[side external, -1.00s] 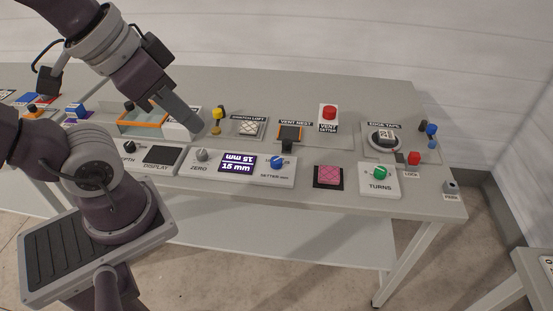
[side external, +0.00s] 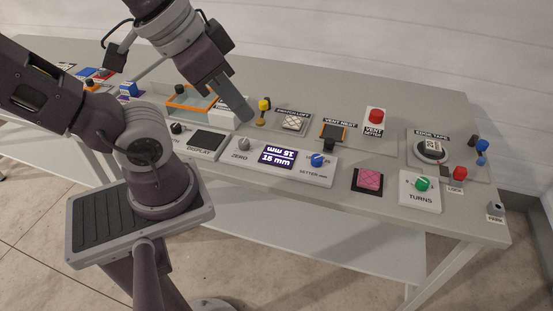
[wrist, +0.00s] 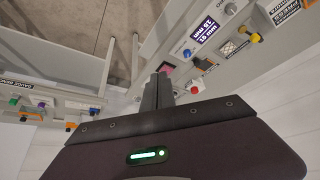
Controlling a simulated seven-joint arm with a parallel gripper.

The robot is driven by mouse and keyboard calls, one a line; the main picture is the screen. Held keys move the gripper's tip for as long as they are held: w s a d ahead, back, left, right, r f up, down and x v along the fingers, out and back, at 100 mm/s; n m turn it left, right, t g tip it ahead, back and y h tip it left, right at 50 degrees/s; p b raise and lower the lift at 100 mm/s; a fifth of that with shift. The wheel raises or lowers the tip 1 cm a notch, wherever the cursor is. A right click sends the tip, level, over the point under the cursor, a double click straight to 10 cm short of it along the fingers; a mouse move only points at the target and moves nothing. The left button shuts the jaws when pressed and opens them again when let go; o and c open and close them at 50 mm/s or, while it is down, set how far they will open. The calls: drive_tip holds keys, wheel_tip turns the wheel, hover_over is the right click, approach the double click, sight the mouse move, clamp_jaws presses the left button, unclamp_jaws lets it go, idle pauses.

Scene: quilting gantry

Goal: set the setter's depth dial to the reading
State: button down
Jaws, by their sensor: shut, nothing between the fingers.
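The setter panel (side external: 262,172) has a grey ZERO knob (side external: 242,144), a blue knob (side external: 317,160) above the label "SETTER mm", and a purple display (side external: 278,157) between them. The display shows a mm value twice, once upside down; its second digit is too small to read surely. The blue knob also shows in the wrist view (wrist: 187,53). My gripper (side external: 246,120) is shut and empty. It hangs over the bench behind the ZERO knob, left of the blue knob and apart from it. In the wrist view its fingers (wrist: 158,92) are together.
A yellow knob (side external: 264,105) stands close right of my fingers. A red vent button (side external: 376,115), a black knob (side external: 329,144), a pink quilted pad (side external: 369,179) and a green TURNS knob (side external: 421,184) are further right. A dark display (side external: 208,140) lies left. Bare bench top (side external: 330,187) runs along the front.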

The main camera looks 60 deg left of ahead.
drive_tip(key=c, duration=2.2)
unclamp_jaws()
drive_tip(key=c, duration=1.8)
unclamp_jaws()
drive_tip(key=shift+w, duration=0.2)
drive_tip(key=o, duration=0.7)
drive_tip(key=shift+m+g, duration=0.7)
drive_tip(key=w, duration=0.3)
drive_tip(key=w+a, duration=0.1)
drive_tip(key=w, duration=0.2)
drive_tip(key=shift+w+a+f, duration=0.2)
drive_tip(key=shift+w, duration=0.15)
drive_tip(key=shift+o, duration=0.2)
drive_tip(key=w+a+f+m+g, duration=0.1)
drive_tip(key=w+a+f+m, duration=0.1)
drive_tip(key=w+f, duration=0.3)
drive_tip(key=w+a, duration=0.1)
drive_tip(key=w, duration=0.3)
drive_tip(key=shift+w+a+f+g, duration=0.2)
drive_tip(key=shift+w+f+g, duration=0.1)
drive_tip(key=shift+w+g, duration=0.1)
drive_tip(key=m+g, duration=0.2)
approach(318, 157)
drive_tip(key=shift+m, duration=0.5)
wheel_tip(318, 157, down, 8)
drive_tip(key=shift+w+r, duration=0.15)
drive_tip(key=shift+f, duration=0.55)
clamp_jaws()
